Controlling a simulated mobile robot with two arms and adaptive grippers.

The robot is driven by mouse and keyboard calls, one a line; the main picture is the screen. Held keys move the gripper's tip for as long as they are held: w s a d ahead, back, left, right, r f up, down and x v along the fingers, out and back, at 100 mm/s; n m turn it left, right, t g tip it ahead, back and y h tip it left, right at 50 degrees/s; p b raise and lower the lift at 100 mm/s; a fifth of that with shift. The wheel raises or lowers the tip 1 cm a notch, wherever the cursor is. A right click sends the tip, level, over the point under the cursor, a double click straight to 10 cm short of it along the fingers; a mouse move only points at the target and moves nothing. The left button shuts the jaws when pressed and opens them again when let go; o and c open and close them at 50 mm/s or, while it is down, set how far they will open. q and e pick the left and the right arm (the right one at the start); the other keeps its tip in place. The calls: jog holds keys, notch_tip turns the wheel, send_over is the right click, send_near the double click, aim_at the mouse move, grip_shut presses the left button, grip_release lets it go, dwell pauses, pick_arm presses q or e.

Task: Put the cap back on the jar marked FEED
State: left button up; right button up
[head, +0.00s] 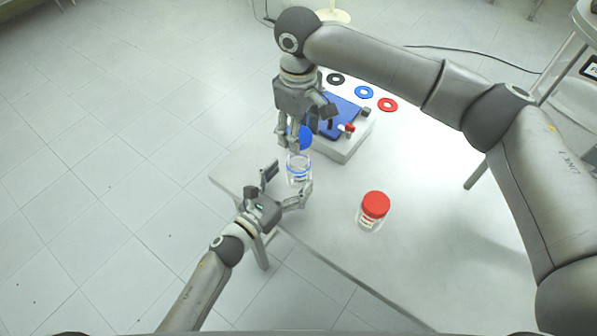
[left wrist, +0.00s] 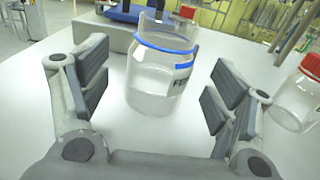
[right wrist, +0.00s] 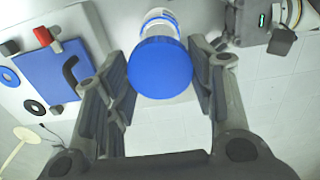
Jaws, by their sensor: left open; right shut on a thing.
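The open clear jar (head: 299,172) with a blue neck ring stands near the table's left edge. In the left wrist view the jar (left wrist: 155,88) holds clear liquid, and only the start of its label shows, seemingly "FE". The blue cap (head: 304,138) is held by my right gripper (head: 290,143), above and behind the jar, apart from it. In the right wrist view the cap (right wrist: 160,68) is between the fingers, its top facing the camera. My left gripper (head: 286,184) is open, its fingers on either side of the jar, with gaps visible.
A jar with a red cap (head: 375,206) stands to the right on the white table (head: 320,228). Behind is a white device with a blue top (head: 338,116). Black (head: 336,79), blue (head: 364,92) and red (head: 388,104) rings lie past it. The table's front right is clear.

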aim_at(291, 178)
pick_arm(q)
jog(key=shift+x, duration=1.7)
pick_arm(e)
jog(key=shift+w, duration=0.1)
pick_arm(q)
jog(key=shift+s, duration=0.1)
jog(key=shift+c, duration=0.6)
jog(key=c, duration=1.4)
pick_arm(e)
jog(key=shift+f, duration=2.5)
